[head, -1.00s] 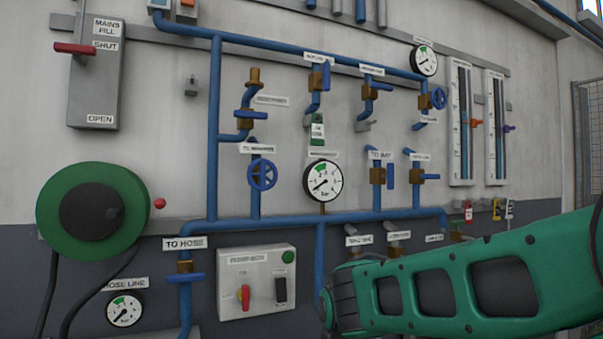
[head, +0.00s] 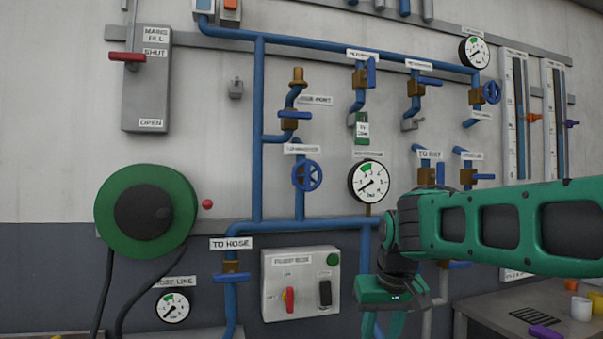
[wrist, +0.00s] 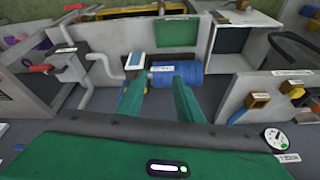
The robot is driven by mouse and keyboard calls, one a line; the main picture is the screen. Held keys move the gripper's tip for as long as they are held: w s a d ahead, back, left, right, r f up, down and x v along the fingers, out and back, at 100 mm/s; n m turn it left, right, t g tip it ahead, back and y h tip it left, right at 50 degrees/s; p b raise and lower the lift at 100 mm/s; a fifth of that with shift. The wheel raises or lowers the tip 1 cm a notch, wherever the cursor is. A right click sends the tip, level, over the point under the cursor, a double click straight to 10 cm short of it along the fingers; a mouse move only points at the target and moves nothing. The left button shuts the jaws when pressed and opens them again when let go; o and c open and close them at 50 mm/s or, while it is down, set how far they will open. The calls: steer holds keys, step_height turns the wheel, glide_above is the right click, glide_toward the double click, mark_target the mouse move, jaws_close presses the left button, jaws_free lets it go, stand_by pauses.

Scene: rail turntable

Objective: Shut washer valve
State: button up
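Blue pipework with several labelled valves runs along the wall in the head view. A round blue handwheel (head: 307,176) sits on a vertical pipe under a blurred label (head: 301,149); this may be the washer valve, but I cannot read the label surely. Its turned position cannot be told. My gripper (head: 384,325) hangs with its fingers down, below and right of the handwheel and apart from it. The wrist view shows its two green fingers (wrist: 158,95) spread with nothing between them. The handwheel is not identifiable in the wrist view.
A green hose reel (head: 180,188) and a red mains fill lever (head: 127,57) are on the left. A control box (head: 301,282) is left of my gripper. A bench (head: 500,312) with cups stands at lower right. The wrist view shows a blue cylinder (wrist: 190,80) beyond the fingers.

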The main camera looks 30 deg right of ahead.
steer(key=w+d+r+n+t+h, duration=0.1)
steer(key=w+r+t, duration=0.1)
steer(key=w+r, duration=0.65)
steer(key=w+d+r+t, duration=0.1)
steer(key=w+r+t, duration=0.2)
steer(key=w+r, duration=0.55)
steer(key=n+t+h, duration=0.1)
steer(key=t, duration=0.3)
glide_toward(307, 166)
steer(key=x, duration=1.1)
steer(key=shift+w+d, duration=0.2)
jaws_close()
steer(key=shift+a, duration=0.3)
steer(key=shift+d+t, duration=0.1)
steer(key=shift+t, duration=0.2)
